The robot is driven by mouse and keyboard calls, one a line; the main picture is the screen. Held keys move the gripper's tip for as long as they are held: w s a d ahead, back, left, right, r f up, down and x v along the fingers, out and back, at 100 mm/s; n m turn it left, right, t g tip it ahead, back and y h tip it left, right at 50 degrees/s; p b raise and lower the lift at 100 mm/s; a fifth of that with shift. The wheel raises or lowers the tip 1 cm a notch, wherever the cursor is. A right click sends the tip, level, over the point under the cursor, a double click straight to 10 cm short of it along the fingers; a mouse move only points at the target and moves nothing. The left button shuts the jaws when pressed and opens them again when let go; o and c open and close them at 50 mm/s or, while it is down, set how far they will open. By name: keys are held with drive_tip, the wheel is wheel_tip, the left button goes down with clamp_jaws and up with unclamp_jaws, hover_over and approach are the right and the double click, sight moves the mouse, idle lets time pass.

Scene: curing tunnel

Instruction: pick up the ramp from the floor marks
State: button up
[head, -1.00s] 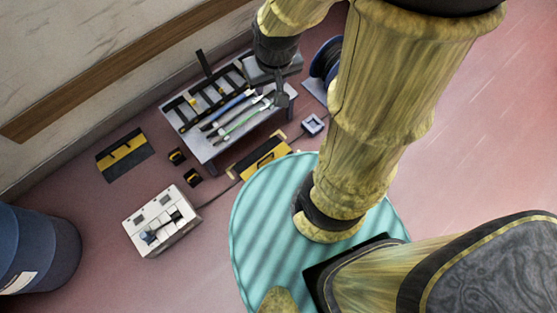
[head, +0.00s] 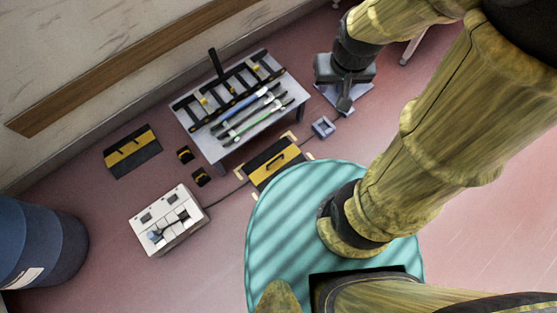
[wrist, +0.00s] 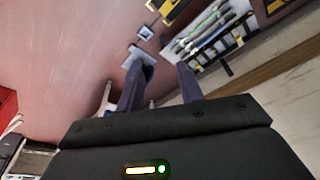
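The ramp (head: 264,172), black with yellow strips and a handle-like slot, lies flat on the floor between tan corner marks (head: 241,172). It is beside the tool bench, and a thin cable runs up to it. Part of a yellow-and-black piece, likely this ramp, shows at the top edge of the wrist view (wrist: 178,10). My gripper (head: 343,103) is above the floor to the right of the bench, apart from the ramp. In the wrist view its two fingers (wrist: 158,77) are spread with nothing clearly between them.
A low bench (head: 221,152) holds a rack and several rods. A similar black-and-yellow piece (head: 132,152), two small black-yellow blocks (head: 185,154), a white switch box (head: 165,222) and a small square block (head: 323,127) lie around. A blue drum (head: 45,245) stands left.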

drive_tip(key=n+g+h+b, duration=0.5)
drive_tip(key=n+b, duration=0.6)
drive_tip(key=b, duration=0.6)
hover_over(268, 165)
drive_tip(key=s+d, duration=0.2)
drive_tip(key=s, duration=0.1)
wheel_tip(268, 165, down, 35)
drive_tip(key=t, duration=0.1)
drive_tip(key=s+a+f+n+t+h+b, duration=0.1)
drive_tip(key=a+f+n+t+h+b, duration=0.1)
drive_tip(key=f, duration=1)
drive_tip(key=s+a+f+n+t+h+b, duration=0.1)
drive_tip(key=a+f+n+t+b, duration=0.3)
drive_tip(key=f, duration=0.8)
drive_tip(key=s+a+f+n+t+h+b, duration=0.2)
drive_tip(key=a+f+n+t+b, duration=0.2)
drive_tip(key=f+b, duration=0.4)
wheel_tip(268, 165, down, 5)
drive_tip(key=shift+a+r+n+h, duration=0.15)
drive_tip(key=shift+a+n+h, duration=0.3)
drive_tip(key=shift+n, duration=0.75)
drive_tip(key=shift+s, duration=0.1)
drive_tip(key=b+x, duration=0.1)
drive_tip(key=x, duration=0.2)
drive_tip(key=b+x, duration=0.2)
drive_tip(key=x, duration=0.2)
drive_tip(key=b+x, duration=0.2)
drive_tip(key=x, duration=0.2)
drive_tip(key=shift+f, duration=0.35)
drive_tip(key=shift+w+d, duration=0.3)
